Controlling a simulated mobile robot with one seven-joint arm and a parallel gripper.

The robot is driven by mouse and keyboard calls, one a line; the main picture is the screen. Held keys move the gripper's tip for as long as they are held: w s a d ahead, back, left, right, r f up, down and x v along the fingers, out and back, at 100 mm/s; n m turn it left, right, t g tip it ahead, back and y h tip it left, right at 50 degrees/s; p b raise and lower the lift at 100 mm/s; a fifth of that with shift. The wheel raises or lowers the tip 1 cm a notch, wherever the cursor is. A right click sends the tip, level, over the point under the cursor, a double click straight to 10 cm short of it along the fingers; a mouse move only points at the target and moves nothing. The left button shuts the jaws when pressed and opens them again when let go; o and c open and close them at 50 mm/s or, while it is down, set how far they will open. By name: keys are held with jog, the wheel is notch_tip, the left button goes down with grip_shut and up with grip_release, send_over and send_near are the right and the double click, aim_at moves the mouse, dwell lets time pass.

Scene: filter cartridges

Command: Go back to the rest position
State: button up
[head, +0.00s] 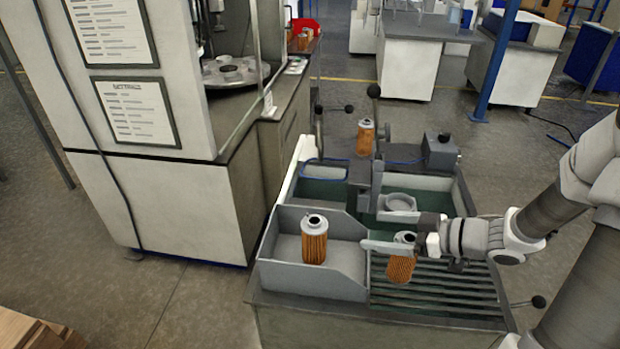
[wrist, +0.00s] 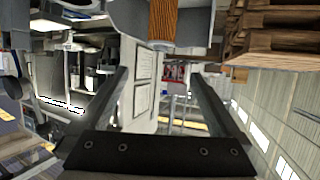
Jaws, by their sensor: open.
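My gripper (head: 378,247) reaches in from the right, level and pointing left over the work station. It is open, and nothing shows between its fingers in the wrist view (wrist: 160,74). An orange pleated filter cartridge (head: 400,269) with a pale top sits at the slatted rack (head: 440,293), seen just below and partly behind the gripper; I cannot tell if they touch. A second cartridge (head: 314,246) stands upright in the grey tray (head: 345,283) to the left. A third (head: 364,140) stands upright at the fixture behind. An orange cartridge (wrist: 163,22) shows at the top of the wrist view.
A white machine cabinet (head: 170,200) with posted sheets stands left of the station. A grey fixture (head: 399,203) with a round seat and lever handles (head: 374,92) rise behind my gripper. Wooden pallets (head: 35,330) lie at the lower left. Open floor lies behind the station.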

jog(key=shift+w, duration=0.1)
jog(key=w+d+r+m+t+h, duration=0.25)
jog(key=w+d+r+h, duration=0.25)
jog(key=w+r+h, duration=0.25)
jog(key=s+d+r+m+t+h, duration=0.25)
jog(key=r+h, duration=0.35)
jog(key=r, duration=0.6)
jog(key=s+a+f+m+g, duration=0.1)
jog(key=s+a+m+g, duration=0.1)
jog(key=s, duration=0.5)
jog(key=s+a+f+m+g+y, duration=0.1)
jog(key=s+a+f+m+g, duration=0.1)
jog(key=s+a, duration=0.3)
jog(key=s+a+f+m+g+y, duration=0.1)
jog(key=s+a+m+g, duration=0.1)
jog(key=s, duration=0.8)
jog(key=shift+s+a+f+g, duration=0.3)
jog(key=shift+s+a+g, duration=0.15)
jog(key=shift+a, duration=0.25)
